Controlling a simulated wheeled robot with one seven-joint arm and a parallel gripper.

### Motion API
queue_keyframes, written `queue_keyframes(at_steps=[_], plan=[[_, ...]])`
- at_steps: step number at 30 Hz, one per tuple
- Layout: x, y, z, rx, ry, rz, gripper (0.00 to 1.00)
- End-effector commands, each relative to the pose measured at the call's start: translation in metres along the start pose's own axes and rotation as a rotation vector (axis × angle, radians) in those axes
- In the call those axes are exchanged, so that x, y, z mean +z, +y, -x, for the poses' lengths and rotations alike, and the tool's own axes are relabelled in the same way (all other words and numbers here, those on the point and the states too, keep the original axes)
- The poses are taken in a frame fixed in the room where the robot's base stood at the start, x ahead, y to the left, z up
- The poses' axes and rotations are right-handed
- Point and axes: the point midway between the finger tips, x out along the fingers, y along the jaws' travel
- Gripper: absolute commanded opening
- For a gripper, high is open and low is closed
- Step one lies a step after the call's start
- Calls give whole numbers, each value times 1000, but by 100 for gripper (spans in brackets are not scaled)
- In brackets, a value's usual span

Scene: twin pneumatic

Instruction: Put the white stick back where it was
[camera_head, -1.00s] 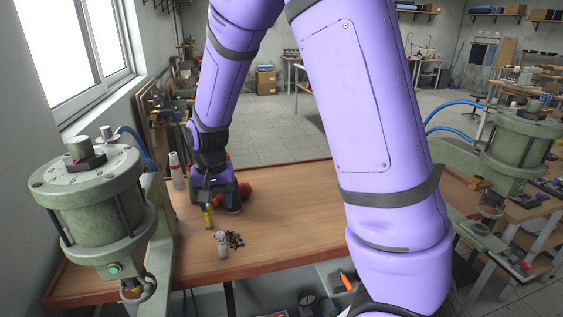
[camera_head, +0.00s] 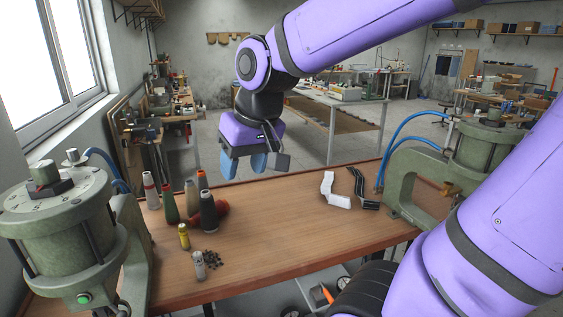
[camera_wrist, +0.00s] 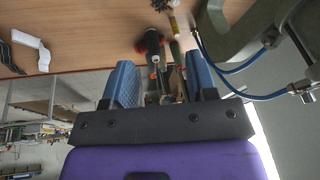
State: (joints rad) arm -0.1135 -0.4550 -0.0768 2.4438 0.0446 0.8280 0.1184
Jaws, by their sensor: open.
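My gripper (camera_head: 244,164) is open and empty, held above the far left-centre part of the wooden table, with its blue fingers pointing down. In the wrist view its fingers (camera_wrist: 161,82) are apart, with nothing between their tips. A white angled piece (camera_head: 334,190) lies on the table right of the middle, to the right of my gripper. It also shows at the left of the wrist view (camera_wrist: 43,57). A small whitish cylinder (camera_head: 198,266) stands upright at the front left. I cannot tell which of these two is the white stick.
A black piece (camera_head: 361,188) lies beside the white one. Green presses flank the left (camera_head: 72,215) and right (camera_head: 422,170). Mid-table is clear.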

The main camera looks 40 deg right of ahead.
Motion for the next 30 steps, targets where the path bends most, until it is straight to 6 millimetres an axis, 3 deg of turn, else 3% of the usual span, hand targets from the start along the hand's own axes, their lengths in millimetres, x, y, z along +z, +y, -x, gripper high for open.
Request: queue_keyframes(at_steps=[6, 13, 30], plan=[[36, 10, 33, 27, 83, 63, 52], [64, 15, 50, 59, 134, 110, 52], [70, 16, 53, 68, 144, 121, 52]])
